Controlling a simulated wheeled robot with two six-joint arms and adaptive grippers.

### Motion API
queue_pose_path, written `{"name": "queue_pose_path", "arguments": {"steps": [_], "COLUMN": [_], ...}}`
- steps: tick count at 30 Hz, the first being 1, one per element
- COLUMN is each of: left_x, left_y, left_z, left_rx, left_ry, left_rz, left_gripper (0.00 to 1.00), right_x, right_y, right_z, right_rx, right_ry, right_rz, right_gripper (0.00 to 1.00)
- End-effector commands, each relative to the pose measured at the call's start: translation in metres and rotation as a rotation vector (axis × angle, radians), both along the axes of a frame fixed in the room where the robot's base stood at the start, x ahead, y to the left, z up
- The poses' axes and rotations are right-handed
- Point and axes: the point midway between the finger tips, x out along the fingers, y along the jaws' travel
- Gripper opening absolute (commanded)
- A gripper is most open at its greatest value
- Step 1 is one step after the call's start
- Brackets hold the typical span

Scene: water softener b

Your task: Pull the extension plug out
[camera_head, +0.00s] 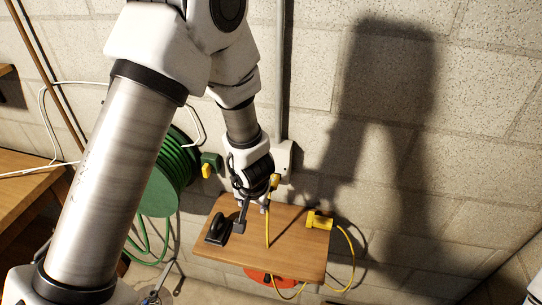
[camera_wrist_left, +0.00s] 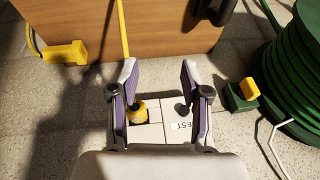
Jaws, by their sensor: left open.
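A yellow plug (camera_head: 275,181) sits at the white wall outlet (camera_head: 284,155), with a yellow cable (camera_head: 267,222) running down from it. In the left wrist view the plug (camera_wrist_left: 140,112) is at the outlet box (camera_wrist_left: 150,134), which bears a "TEST" label and a dark round knob. My left gripper (camera_head: 262,200) is at the wall by the outlet. Its two fingers (camera_wrist_left: 160,88) are spread apart, with the plug close to the left finger in the wrist view. I cannot tell whether they touch.
A small wooden table (camera_head: 290,245) stands below, with a black object (camera_head: 217,229) and a yellow connector block (camera_head: 319,220) on it. A green hose reel (camera_head: 172,175) and a green box with a yellow part (camera_head: 209,164) are to the left.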

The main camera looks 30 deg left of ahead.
Motion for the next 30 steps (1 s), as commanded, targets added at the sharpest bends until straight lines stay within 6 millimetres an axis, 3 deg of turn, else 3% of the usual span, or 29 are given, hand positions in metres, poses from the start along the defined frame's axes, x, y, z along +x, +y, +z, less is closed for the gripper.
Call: {"name": "queue_pose_path", "arguments": {"steps": [1, 3, 6, 8, 14, 28, 30], "left_x": [0.018, 0.035, 0.048, 0.051, 0.056, 0.084, 0.083], "left_y": [-0.006, -0.014, -0.021, -0.023, -0.022, -0.014, -0.014], "left_z": [0.027, 0.054, 0.076, 0.080, 0.066, 0.002, 0.011], "left_rx": [-0.031, -0.071, -0.105, -0.112, -0.114, -0.114, -0.113], "left_ry": [-0.054, -0.107, -0.153, -0.164, -0.164, -0.163, -0.164], "left_rz": [0.010, 0.013, 0.011, 0.011, 0.011, 0.012, 0.011], "left_gripper": [0.47, 0.47, 0.47, 0.47, 0.47, 0.47, 0.22], "right_x": [0.000, 0.000, 0.001, 0.001, 0.001, 0.001, 0.001], "right_y": [0.000, 0.000, 0.000, 0.000, 0.000, 0.000, 0.000], "right_z": [0.000, 0.001, 0.001, 0.000, -0.012, -0.058, -0.051], "right_rx": [0.000, 0.000, 0.000, 0.000, 0.000, 0.000, 0.000], "right_ry": [0.000, -0.001, -0.001, -0.002, -0.002, -0.002, -0.002], "right_rz": [0.000, 0.000, 0.000, 0.000, 0.000, 0.000, 0.000], "right_gripper": [0.40, 0.40, 0.40, 0.40, 0.40, 0.40, 0.40]}}
